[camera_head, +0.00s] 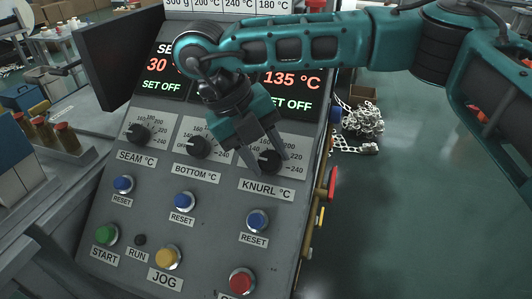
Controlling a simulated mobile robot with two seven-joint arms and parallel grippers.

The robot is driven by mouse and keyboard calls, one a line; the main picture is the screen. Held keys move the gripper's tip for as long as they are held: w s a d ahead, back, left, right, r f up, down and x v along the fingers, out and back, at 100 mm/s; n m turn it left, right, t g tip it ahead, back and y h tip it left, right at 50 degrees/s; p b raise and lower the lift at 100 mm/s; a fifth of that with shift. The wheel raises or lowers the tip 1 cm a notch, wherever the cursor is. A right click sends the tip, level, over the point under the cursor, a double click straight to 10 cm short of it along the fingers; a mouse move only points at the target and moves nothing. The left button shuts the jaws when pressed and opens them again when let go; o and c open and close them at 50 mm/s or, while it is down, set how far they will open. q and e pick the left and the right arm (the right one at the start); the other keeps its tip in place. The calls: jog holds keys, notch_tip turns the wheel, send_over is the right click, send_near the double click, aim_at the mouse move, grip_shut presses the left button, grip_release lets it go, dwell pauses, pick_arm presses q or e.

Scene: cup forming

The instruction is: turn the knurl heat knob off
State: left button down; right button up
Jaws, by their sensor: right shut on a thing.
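The knurl heat knob (268,161) is a black dial above the "KNURL °C" label on the grey panel, at the right of a row of three knobs. My right gripper (258,158) reaches down from the upper right, and its fingers are around this knob, shut on it. The gripper partly covers the knob and its scale, so I cannot tell the pointer's setting. The display (290,80) above reads 135 °C and "SET OFF" in its visible part. My left gripper is not in view.
The bottom knob (198,147) and the seam knob (138,134) sit to the left. Blue reset buttons (257,221) lie below each knob, with green, yellow and red buttons (242,281) lower down. A dark screen (122,55) stands at upper left. Open floor lies right.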

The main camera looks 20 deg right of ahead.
dwell(0.3)
jog(key=o, duration=1.1)
jog(key=shift+c, duration=0.2)
jog(key=shift+a+r, duration=0.1)
jog(key=p+v, duration=0.1)
jog(key=v, duration=1.1)
jog(key=shift+a+r, duration=0.2)
jog(key=shift+r, duration=0.1)
